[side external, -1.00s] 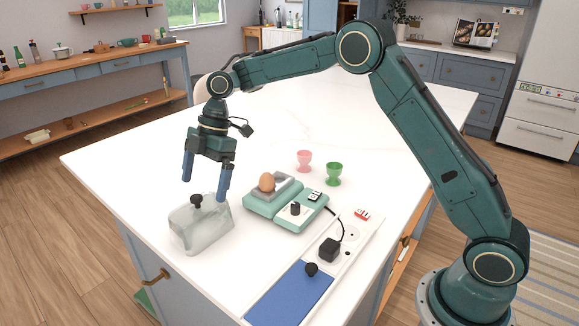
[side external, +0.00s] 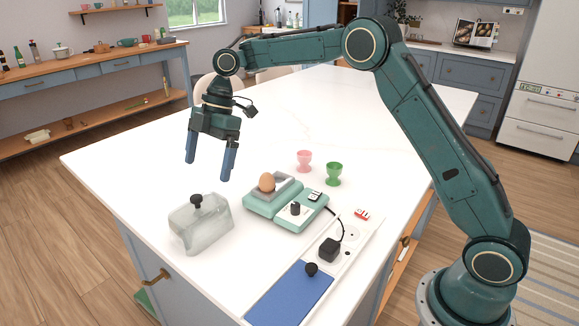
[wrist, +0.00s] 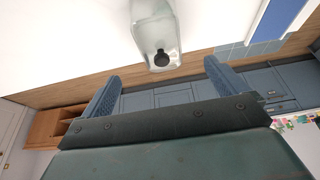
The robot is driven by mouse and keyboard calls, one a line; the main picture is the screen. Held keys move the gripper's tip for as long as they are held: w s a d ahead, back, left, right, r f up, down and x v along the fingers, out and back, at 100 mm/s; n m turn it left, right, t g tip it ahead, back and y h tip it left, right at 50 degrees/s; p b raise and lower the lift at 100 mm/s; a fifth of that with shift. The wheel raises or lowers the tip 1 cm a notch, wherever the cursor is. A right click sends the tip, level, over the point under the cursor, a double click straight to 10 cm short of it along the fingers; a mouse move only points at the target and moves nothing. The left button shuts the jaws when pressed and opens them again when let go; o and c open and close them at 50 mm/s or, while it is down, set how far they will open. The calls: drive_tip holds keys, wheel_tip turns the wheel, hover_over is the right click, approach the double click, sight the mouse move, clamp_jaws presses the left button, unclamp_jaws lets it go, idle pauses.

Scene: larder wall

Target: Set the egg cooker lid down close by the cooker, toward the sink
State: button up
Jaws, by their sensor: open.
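The clear egg cooker lid (side external: 203,226) with its black knob stands on the white worktop, apart from the cooker and to its left in the side view. It also shows in the wrist view (wrist: 149,28), beyond my fingertips. The green egg cooker (side external: 270,205) stands uncovered, with a brown egg (side external: 267,182) in its tray. My gripper (side external: 208,170) is open and empty, above the worktop and clear of the lid. No sink can be made out.
A pink egg cup (side external: 304,161) and a green egg cup (side external: 334,174) stand behind the cooker. A socket strip (side external: 347,233) with a black plug and a blue panel (side external: 289,294) lie to the right. The worktop behind is clear.

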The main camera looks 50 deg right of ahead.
drive_tip(key=s+d+r+m+t+h, duration=0.1)
drive_tip(key=s+d+r+m+t, duration=0.1)
drive_tip(key=s+r+m, duration=0.5)
drive_tip(key=s+d+r+m+t, duration=0.15)
drive_tip(key=s+r, duration=0.35)
drive_tip(key=s, duration=0.5)
drive_tip(key=s+d+f+m+h, duration=0.1)
drive_tip(key=s+d+m, duration=0.1)
drive_tip(key=s, duration=0.4)
drive_tip(key=s+d+f+m+t+h, duration=0.1)
drive_tip(key=s+d+f+m, duration=0.1)
drive_tip(key=s+m, duration=0.2)
drive_tip(key=s+d+f+m+t+h, duration=0.1)
drive_tip(key=s+d+f+m, duration=0.1)
drive_tip(key=s, duration=0.7)
drive_tip(key=shift+d+f+m, duration=0.2)
drive_tip(key=shift+d+m, duration=0.25)
drive_tip(key=shift+m, duration=0.3)
